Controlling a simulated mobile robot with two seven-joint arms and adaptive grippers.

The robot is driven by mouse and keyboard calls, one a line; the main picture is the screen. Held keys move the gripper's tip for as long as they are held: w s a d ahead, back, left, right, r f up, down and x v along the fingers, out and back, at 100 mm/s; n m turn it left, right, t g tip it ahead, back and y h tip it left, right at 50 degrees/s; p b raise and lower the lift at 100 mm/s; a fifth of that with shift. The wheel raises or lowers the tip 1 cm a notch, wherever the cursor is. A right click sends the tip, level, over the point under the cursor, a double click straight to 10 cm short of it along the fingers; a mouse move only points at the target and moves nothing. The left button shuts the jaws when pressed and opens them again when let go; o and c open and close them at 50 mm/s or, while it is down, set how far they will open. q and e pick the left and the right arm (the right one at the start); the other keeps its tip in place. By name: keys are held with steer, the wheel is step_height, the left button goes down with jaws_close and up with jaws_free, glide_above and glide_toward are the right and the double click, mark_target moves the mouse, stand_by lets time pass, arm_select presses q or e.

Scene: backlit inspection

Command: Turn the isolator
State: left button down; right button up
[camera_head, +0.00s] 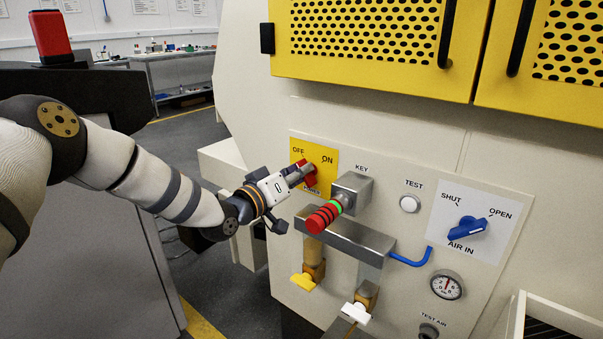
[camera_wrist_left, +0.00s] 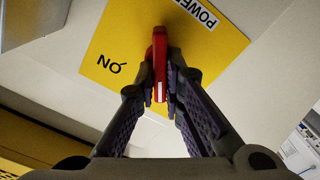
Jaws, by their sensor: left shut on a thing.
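The isolator is a red handle (camera_head: 310,179) on a yellow plate (camera_head: 327,156) marked OFF, ON and POWER, on the cream machine panel. My left gripper (camera_head: 299,174) reaches it from the left and is shut on it. In the left wrist view, the red handle (camera_wrist_left: 159,60) stands between the two fingers of the gripper (camera_wrist_left: 161,75), with a white line on its face. The ON mark on the yellow plate (camera_wrist_left: 105,40) shows to its left there. The OFF mark is hidden in that view, and I cannot tell which mark the handle points to. My right gripper is not in view.
Close right of the gripper, a red ribbed grip with a green ring (camera_head: 322,216) juts from the KEY block (camera_head: 352,190). A metal ledge (camera_head: 345,240) lies below. Further right are a white TEST button (camera_head: 409,204), blue AIR IN knob (camera_head: 467,229) and gauge (camera_head: 446,285).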

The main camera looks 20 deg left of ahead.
arm_select(q)
steer(key=shift+f+n, duration=0.15)
steer(key=shift+n, duration=0.85)
steer(key=c, duration=1.7)
jaws_free()
steer(key=v, duration=1.2)
